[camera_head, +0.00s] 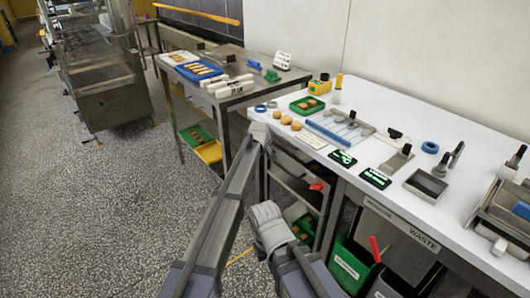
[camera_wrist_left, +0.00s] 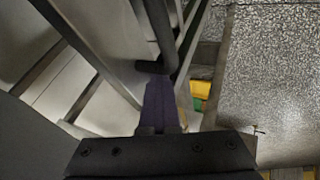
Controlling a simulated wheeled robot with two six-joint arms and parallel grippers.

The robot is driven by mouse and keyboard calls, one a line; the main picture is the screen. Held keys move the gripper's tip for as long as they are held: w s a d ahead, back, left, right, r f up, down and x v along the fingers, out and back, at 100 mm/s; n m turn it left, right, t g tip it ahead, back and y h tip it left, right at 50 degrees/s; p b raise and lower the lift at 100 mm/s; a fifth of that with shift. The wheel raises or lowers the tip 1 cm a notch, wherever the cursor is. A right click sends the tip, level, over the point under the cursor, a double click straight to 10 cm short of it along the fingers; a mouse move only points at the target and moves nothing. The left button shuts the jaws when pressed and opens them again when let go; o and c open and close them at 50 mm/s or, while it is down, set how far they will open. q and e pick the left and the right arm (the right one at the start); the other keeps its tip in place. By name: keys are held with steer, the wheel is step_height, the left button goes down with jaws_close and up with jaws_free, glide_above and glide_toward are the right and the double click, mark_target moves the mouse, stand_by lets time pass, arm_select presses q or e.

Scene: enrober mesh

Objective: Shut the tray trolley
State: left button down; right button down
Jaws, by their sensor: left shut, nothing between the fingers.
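The rack under the white bench, which I take for the tray trolley (camera_head: 297,183), has an open front, shelves and a red tab (camera_head: 318,186). Green trays show low inside it. I cannot make out its door for certain. My left arm reaches up to the bench's near left corner, where the left gripper (camera_head: 259,131) shows small. In the left wrist view the gripper's fingers (camera_wrist_left: 158,105) are shut and empty, close to a dark upright bar (camera_wrist_left: 160,35); I cannot tell whether they touch it.
The white bench (camera_head: 430,135) holds tools, small trays and round items. A steel table (camera_head: 235,92) stands left of it, with green and yellow trays (camera_head: 208,151) below. A green bin (camera_head: 350,266) stands under the bench. The speckled floor (camera_head: 90,210) at left is clear.

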arm_select(q)
steer(key=shift+w+d+r, duration=0.1)
steer(key=shift+w+d, duration=0.1)
steer(key=shift+d, duration=0.15)
steer(key=s+a+r+p, duration=0.5)
steer(key=s+r+p, duration=0.2)
steer(key=s+p, duration=0.1)
steer(key=shift+s+a+r, duration=0.2)
steer(key=shift+a+r, duration=0.2)
